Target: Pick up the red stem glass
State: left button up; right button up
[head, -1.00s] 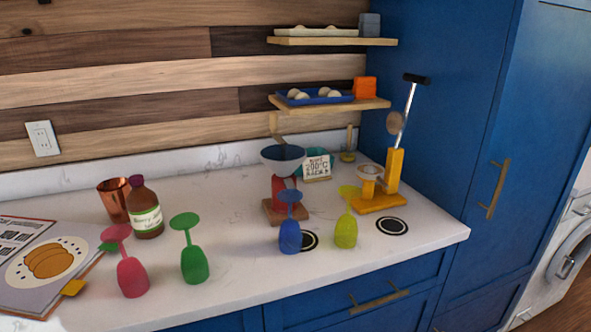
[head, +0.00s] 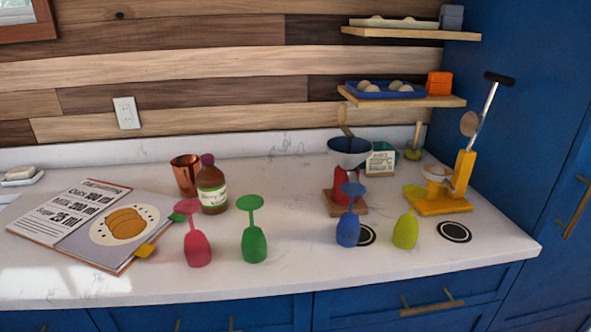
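The red stem glass (head: 197,248) stands upside down on the white counter, bowl at the bottom and round foot on top. It is at the left end of a row of stem glasses, just right of the open cookbook. A green stem glass (head: 254,244) stands to its right, also upside down. A blue one (head: 348,228) and a yellow-green one (head: 406,231) stand farther right. Neither of my grippers shows in the head view.
An open cookbook (head: 75,222) with an orange tab lies left of the red glass. A copper cup (head: 184,175) and a brown bottle (head: 212,188) stand behind. A yellow press (head: 464,172) is at the right. The counter in front of the glasses is clear.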

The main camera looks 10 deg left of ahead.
aim_at(197, 249)
jog(key=u, duration=1.4)
jog(key=j+z, duration=0.4)
jog(key=j, duration=0.3)
